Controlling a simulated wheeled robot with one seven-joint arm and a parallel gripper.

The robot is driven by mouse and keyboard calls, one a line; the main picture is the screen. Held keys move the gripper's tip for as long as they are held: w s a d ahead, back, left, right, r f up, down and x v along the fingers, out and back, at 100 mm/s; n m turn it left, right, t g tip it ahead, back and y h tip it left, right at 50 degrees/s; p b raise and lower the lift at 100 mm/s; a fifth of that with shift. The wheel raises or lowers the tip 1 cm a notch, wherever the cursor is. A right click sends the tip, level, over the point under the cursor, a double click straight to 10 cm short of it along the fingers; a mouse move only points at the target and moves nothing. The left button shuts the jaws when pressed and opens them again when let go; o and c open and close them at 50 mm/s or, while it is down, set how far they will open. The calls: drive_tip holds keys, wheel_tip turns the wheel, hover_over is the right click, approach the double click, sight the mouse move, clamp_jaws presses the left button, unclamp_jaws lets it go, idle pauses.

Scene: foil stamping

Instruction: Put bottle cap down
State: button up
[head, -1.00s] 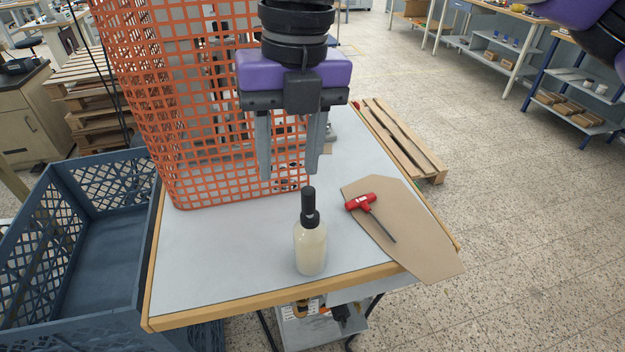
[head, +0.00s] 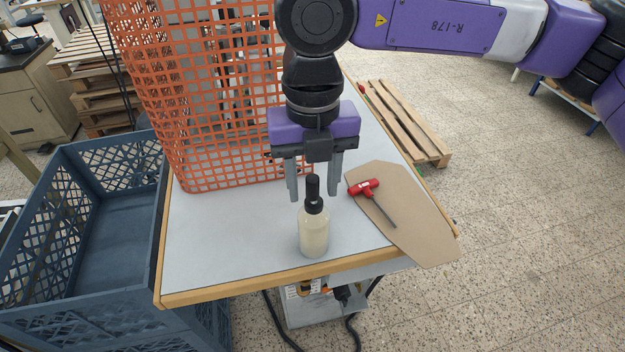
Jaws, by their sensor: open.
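A bottle (head: 313,234) of cloudy pale liquid stands upright on the table, near its front edge. A black bottle cap (head: 313,192) with a tall narrow top sits on the bottle's neck. My gripper (head: 314,196) points down with its two grey fingers apart, one to each side of the cap in the picture. The fingers look a little behind the cap; I cannot tell whether they touch it. Nothing shows held between them.
An orange mesh basket (head: 185,120) stands at the table's (head: 220,255) back left. A red-handled hex key (head: 364,188) lies on brown cardboard (head: 415,235) at right. A blue crate (head: 70,185) stands left of the table. The front left tabletop is clear.

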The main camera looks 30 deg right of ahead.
drive_tip(key=shift+c, duration=0.4)
clamp_jaws()
